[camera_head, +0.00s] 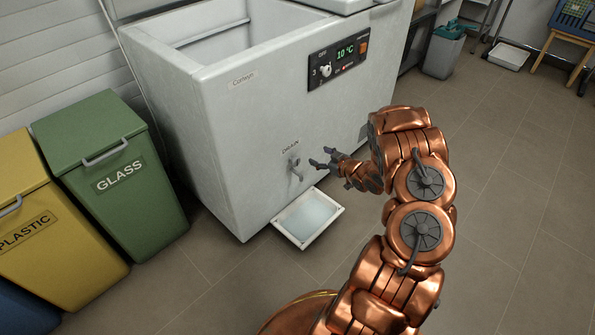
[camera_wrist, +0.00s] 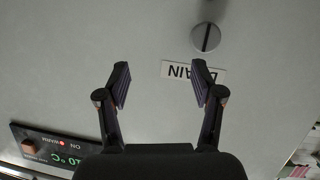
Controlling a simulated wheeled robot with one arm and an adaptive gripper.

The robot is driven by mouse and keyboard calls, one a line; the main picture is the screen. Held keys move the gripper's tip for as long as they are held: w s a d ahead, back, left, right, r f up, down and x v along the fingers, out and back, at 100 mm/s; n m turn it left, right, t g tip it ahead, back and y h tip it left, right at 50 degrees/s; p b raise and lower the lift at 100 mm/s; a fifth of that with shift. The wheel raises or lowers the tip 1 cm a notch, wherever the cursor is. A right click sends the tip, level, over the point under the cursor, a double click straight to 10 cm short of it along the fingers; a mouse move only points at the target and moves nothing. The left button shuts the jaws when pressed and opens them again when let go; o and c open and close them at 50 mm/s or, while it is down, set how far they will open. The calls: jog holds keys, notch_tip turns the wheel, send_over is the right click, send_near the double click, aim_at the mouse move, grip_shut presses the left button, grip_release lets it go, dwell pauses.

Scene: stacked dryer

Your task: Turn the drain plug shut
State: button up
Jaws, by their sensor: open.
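The drain plug (camera_head: 294,162) is a small grey fitting low on the white freezer's front (camera_head: 240,130), under the word DRAIN. A short spout seems to hang below it. In the wrist view the plug (camera_wrist: 206,37) is a round grey disc with a bar or slot across it, roughly upright in the picture. The DRAIN label (camera_wrist: 180,70) is upside down there, partly hidden by a finger. My gripper (camera_head: 322,157) is open and empty, just right of the plug in the head view. In the wrist view the gripper (camera_wrist: 161,80) is apart from the plug, which lies beyond the right fingertip.
A white tray (camera_head: 279,224) with pale contents lies on the floor below the plug. A green GLASS bin (camera_head: 110,165) and a yellow PLASTIC bin (camera_head: 45,235) stand at the left. A control panel (camera_head: 338,60) reads 10 °C.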

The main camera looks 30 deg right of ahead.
aim_at(297, 162)
jog(key=s+a+f+t+y+b, duration=0.1)
jog(key=a+f+t+y+b, duration=0.2)
jog(key=a+f, duration=0.15)
jog(key=shift+m, duration=0.3)
jog(key=shift+r+b+x, duration=0.15)
jog(key=shift+b+x, duration=0.2)
jog(key=shift+x, duration=1.45)
jog(key=shift+r+b+x, duration=0.15)
jog(key=shift+b+x, duration=0.15)
jog(key=shift+x, duration=1.5)
jog(key=shift+a, duration=0.1)
jog(key=shift+c, duration=0.4)
jog(key=c, duration=1)
jog(key=shift+c, duration=0.2)
